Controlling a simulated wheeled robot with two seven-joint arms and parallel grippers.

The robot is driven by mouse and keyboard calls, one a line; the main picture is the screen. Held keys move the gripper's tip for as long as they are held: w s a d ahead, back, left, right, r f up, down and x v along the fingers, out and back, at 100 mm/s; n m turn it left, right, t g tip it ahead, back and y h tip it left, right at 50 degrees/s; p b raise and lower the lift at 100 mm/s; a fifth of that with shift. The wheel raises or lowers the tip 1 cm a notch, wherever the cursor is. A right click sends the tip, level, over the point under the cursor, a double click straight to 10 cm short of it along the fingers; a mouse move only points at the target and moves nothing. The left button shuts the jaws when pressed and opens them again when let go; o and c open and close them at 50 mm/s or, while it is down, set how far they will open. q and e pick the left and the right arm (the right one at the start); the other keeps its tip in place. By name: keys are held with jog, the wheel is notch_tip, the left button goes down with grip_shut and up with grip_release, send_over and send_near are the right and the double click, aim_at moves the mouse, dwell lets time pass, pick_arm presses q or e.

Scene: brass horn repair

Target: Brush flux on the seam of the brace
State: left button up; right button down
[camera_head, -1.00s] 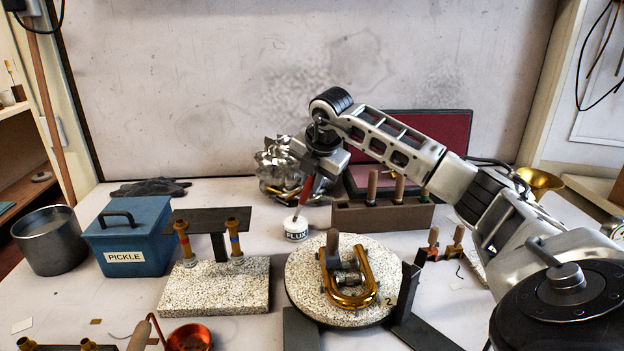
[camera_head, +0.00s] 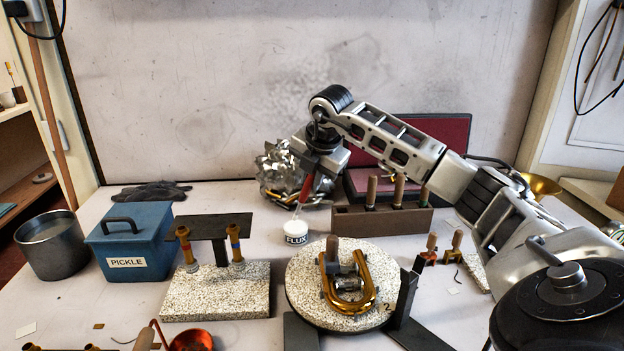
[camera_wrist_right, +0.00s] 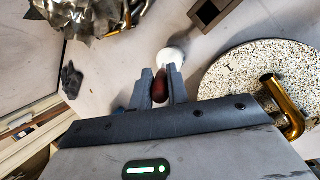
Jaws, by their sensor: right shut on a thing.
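My right gripper (camera_head: 310,170) is shut on a brush with a dark red handle (camera_head: 305,187), behind the work plate. The brush slants down, its tip at the top of the small white flux jar (camera_head: 296,238); I cannot tell whether it dips in. The right wrist view shows the red handle (camera_wrist_right: 160,86) between the fingers (camera_wrist_right: 158,90), with the white jar (camera_wrist_right: 171,58) just beyond. A brass U-shaped tube (camera_head: 370,285) with a brace across its middle (camera_head: 346,282) lies on the round speckled plate (camera_head: 305,285). The seam is too small to make out. My left gripper is out of view.
A brown block holding upright handled tools (camera_head: 385,222) stands right of the jar. A speckled slab (camera_head: 215,295) with a dark stand and brass pieces is at left, beside the blue pickle box (camera_head: 130,250). A dark upright bracket (camera_head: 407,295) stands right of the round plate.

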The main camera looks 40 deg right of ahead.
jog(key=shift+r+p, duration=1.8)
jog(key=shift+r, duration=0.7)
